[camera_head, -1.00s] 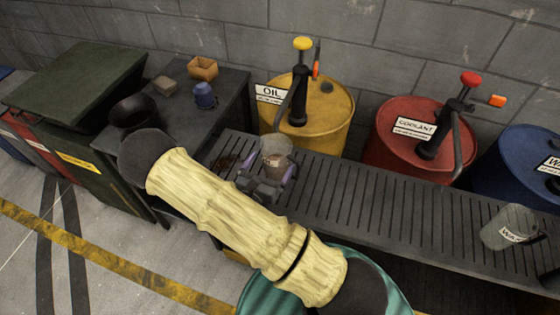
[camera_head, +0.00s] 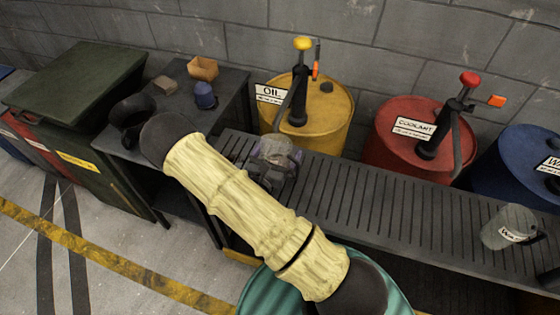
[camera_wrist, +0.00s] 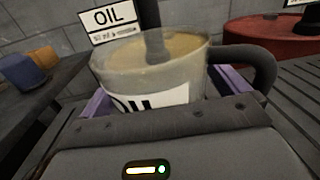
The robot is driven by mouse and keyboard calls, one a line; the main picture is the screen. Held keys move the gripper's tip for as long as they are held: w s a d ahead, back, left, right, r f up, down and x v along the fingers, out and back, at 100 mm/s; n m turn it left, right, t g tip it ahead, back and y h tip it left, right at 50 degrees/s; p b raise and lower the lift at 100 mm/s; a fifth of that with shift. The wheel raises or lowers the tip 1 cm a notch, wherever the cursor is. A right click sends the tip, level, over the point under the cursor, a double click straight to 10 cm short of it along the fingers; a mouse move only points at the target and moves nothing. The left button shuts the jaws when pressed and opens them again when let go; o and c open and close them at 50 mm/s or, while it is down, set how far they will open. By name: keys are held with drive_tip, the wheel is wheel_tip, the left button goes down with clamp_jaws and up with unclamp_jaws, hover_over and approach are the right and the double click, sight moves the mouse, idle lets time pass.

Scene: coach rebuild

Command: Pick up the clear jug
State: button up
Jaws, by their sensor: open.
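A clear jug (camera_head: 276,150) with a dark handle stands on the slatted bench below the oil pump. In the wrist view the jug (camera_wrist: 150,75) fills the middle, with its handle to the right and a partly hidden black-on-white label facing me. Something tan shows inside or through it. My gripper (camera_head: 270,163) is at the jug. In the wrist view its purple fingers (camera_wrist: 168,92) show at the left and right of the jug, and the jaws are open. The lower part of the jug is hidden by my gripper's body.
A second see-through jug (camera_head: 508,227) with a label stands at the bench's right. Yellow (camera_head: 330,115), red (camera_head: 385,150) and blue (camera_head: 515,180) drums stand behind the slatted bench (camera_head: 400,205). A dark table (camera_head: 225,95) at left holds a blue item (camera_head: 204,96) and small boxes.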

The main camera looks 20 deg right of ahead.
sight(282, 138)
drive_tip(key=c, duration=1.3)
drive_tip(key=shift+r, duration=0.15)
drive_tip(key=shift+r, duration=1.55)
drive_tip(key=shift+v, duration=9)
